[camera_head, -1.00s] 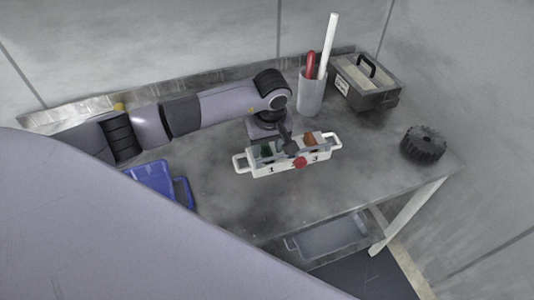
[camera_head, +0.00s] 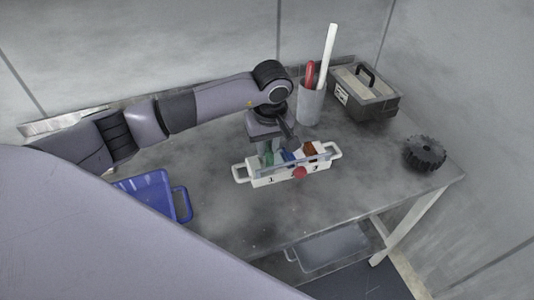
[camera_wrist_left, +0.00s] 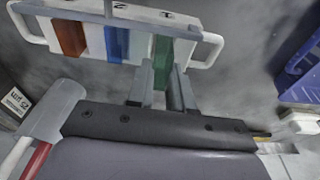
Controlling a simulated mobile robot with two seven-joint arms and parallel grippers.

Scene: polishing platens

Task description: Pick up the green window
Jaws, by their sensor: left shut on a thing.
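The green window (camera_head: 267,159) is an upright green plate in the left part of a white rack (camera_head: 262,182) with handles at both ends. My left gripper (camera_head: 269,151) reaches down over it from above. In the left wrist view the green window (camera_wrist_left: 162,58) stands between the two fingers, and the gripper (camera_wrist_left: 161,80) is shut on it. The window's lower part is hidden inside the rack, so I cannot tell whether it is lifted. A blue plate (camera_head: 287,157) and a red-brown plate (camera_head: 312,148) stand in the same rack to the right. My right gripper is not in view.
A blue tray (camera_head: 181,204) lies left of the rack. A grey cup (camera_head: 310,105) with a white rod and red-handled tool, a toolbox (camera_head: 366,107) and a black knobbed wheel (camera_head: 425,153) stand behind and right. The front middle of the table is clear.

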